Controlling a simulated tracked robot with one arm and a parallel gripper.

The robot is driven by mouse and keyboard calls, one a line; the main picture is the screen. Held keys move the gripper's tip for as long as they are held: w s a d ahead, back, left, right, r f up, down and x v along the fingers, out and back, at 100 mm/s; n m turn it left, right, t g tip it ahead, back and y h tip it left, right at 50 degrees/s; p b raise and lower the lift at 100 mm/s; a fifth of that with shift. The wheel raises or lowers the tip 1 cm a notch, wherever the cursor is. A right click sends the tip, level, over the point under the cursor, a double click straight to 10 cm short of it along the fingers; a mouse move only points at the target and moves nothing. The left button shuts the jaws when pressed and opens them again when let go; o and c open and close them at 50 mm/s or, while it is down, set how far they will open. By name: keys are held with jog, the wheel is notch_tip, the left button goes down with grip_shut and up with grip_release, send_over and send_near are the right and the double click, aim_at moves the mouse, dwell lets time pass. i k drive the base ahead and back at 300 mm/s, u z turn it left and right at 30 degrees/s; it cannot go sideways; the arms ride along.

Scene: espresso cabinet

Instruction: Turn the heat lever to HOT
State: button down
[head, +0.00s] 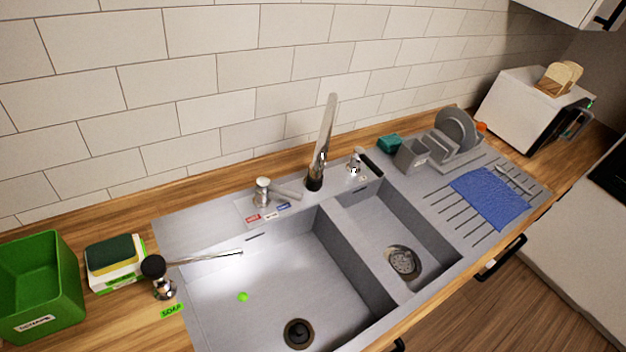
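The heat lever (263,190) is a chrome knob with a thin handle, standing on the sink's back ledge left of the tall faucet (320,150). Its handle points to the right, toward the side of the blue label (284,207). A red label (253,217) lies at the left of the same row; the text is too small to read. My gripper is not in this view, so its state is hidden.
A second chrome fitting with a dark handle (369,161) stands right of the faucet. A soap dispenser (155,268) with a long spout reaches over the left basin (260,270). A green bin (40,280) stands far left; a dish rack (450,140) is at right.

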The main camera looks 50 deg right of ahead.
aim_at(263, 184)
jog(key=z, duration=0.4)
jog(key=k, duration=1.05)
jog(key=z, duration=0.15)
jog(key=i, duration=0.8)
jog(key=z, duration=0.35)
jog(key=k, duration=0.65)
jog(key=z, duration=0.35)
jog(key=i, duration=1.3)
jog(key=z, duration=0.35)
